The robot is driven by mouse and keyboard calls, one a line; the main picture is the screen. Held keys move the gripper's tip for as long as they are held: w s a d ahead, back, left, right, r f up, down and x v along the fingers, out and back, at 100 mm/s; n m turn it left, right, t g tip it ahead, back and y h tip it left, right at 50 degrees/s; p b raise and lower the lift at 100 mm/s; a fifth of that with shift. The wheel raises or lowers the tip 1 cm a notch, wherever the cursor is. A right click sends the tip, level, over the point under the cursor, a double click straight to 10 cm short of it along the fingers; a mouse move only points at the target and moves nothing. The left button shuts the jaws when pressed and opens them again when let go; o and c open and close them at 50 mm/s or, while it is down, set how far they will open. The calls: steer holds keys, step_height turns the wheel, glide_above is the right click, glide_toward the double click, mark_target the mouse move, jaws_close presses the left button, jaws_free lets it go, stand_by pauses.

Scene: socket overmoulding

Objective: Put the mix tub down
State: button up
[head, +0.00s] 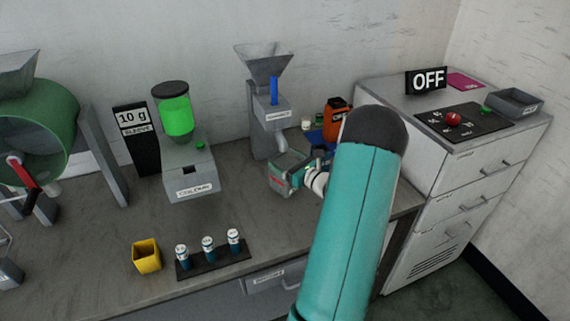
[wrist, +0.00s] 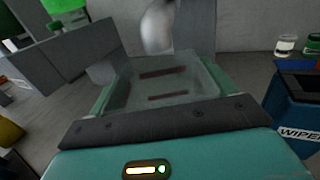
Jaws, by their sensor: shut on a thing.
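The mix tub (wrist: 165,75) is a clear, greyish container between my teal fingers in the wrist view. My gripper (wrist: 160,100) is shut on it. In the head view my gripper (head: 284,179) is by the foot of the grey hopper machine (head: 270,112), and the pale tub (head: 291,159) shows at its fingers, just below the machine's bent spout (head: 281,143). The spout also shows beyond the tub in the wrist view (wrist: 157,28). I cannot tell whether the tub's base touches the bench.
The bench (head: 110,225) has bare room left of and in front of my gripper. A colour dispenser (head: 190,172) stands left. A yellow cup (head: 146,256) and a rack of vials (head: 212,262) stand in front. A blue wipes box (wrist: 297,108) and jars stand right.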

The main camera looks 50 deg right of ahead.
steer(key=shift+w+f, duration=0.45)
steer(key=shift+f, duration=0.3)
steer(key=shift+s+f, duration=0.1)
steer(key=shift+f, duration=0.05)
steer(key=o, duration=1.1)
steer(key=shift+o, duration=0.2)
